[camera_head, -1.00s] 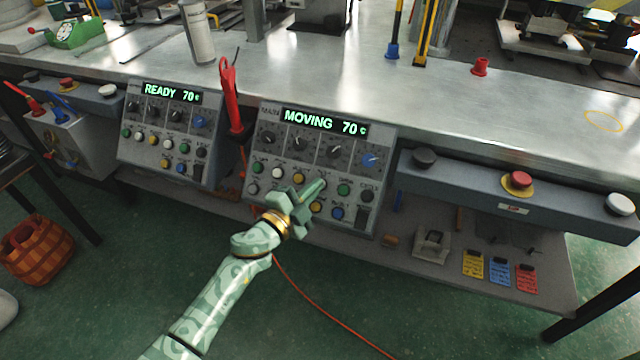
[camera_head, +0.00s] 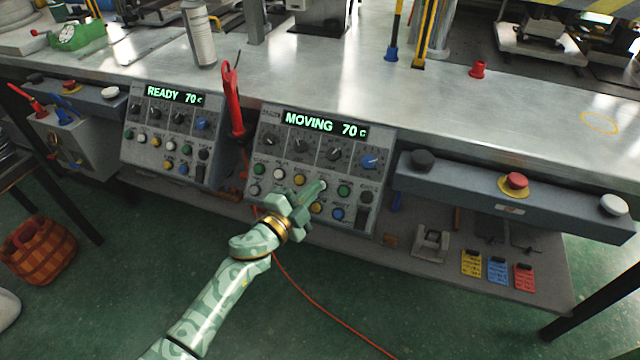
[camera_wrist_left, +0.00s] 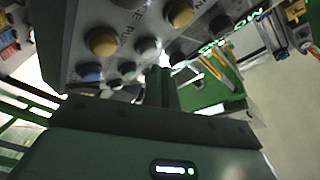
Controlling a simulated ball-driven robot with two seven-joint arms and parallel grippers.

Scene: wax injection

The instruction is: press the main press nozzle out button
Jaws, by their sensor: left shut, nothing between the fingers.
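The main press control panel (camera_head: 312,165) slopes on the bench front. Its display (camera_head: 325,124) reads MOVING 70 c in green. Below its knobs are rows of coloured buttons, including a yellow one (camera_head: 300,180) and a green one (camera_head: 344,191). The button labels are too small to read, so I cannot tell the nozzle out button by name. My right gripper is not in view.
A second panel (camera_head: 170,135) reading READY 70 c stands to the left. A red-handled tool (camera_head: 233,105) hangs between the panels. To the right, a grey bar (camera_head: 460,180) carries a red button (camera_head: 516,181) on a yellow base. An orange basket (camera_head: 38,250) stands on the floor.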

